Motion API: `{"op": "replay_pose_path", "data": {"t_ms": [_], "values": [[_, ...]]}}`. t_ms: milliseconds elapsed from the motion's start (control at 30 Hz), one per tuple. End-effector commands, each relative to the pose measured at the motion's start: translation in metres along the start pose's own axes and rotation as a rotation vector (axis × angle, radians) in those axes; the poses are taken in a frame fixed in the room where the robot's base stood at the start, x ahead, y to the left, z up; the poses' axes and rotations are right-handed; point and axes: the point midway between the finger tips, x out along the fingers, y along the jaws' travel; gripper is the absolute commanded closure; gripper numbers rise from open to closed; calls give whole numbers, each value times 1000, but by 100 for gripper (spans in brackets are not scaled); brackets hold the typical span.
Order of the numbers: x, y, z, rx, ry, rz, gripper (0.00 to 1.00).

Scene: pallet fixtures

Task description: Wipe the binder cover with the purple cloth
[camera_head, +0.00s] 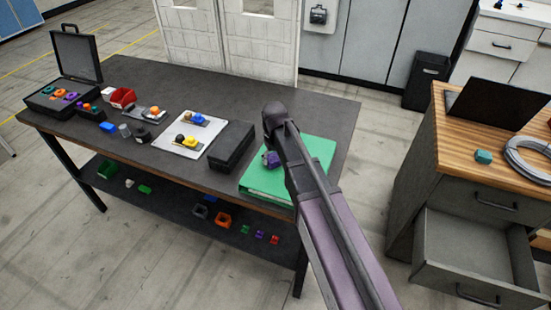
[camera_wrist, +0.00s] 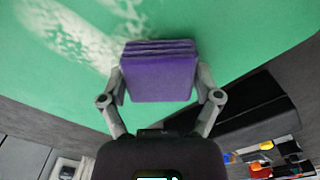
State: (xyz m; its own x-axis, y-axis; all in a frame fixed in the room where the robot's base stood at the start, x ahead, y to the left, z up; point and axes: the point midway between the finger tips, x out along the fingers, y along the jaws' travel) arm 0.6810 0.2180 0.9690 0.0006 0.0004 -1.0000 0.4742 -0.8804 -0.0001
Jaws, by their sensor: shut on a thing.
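The green binder (camera_head: 316,153) lies flat near the right end of the dark table, and its cover (camera_wrist: 235,40) fills much of the wrist view. Whitish smudges (camera_wrist: 82,45) mark the cover left of and above the cloth in the wrist view. The purple cloth (camera_wrist: 158,78) is a folded, layered pad between the two fingers of my gripper (camera_wrist: 160,88), which is shut on it. In the head view the cloth (camera_head: 271,158) shows over the binder's left part, partly hidden by my arm. I cannot tell whether it touches the cover.
A black case (camera_head: 231,146) lies just left of the binder. Farther left are a white tray (camera_head: 188,148) with small parts, a red bin (camera_head: 122,97) and an open dark case (camera_head: 60,100). A wooden-topped desk (camera_head: 465,121) with an open drawer (camera_head: 475,255) stands at right.

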Motion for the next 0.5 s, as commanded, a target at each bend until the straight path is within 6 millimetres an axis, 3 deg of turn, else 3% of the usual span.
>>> {"op": "replay_pose_path", "data": {"t_ms": [500], "values": [[3,14,-13,1,0,1,56]]}}
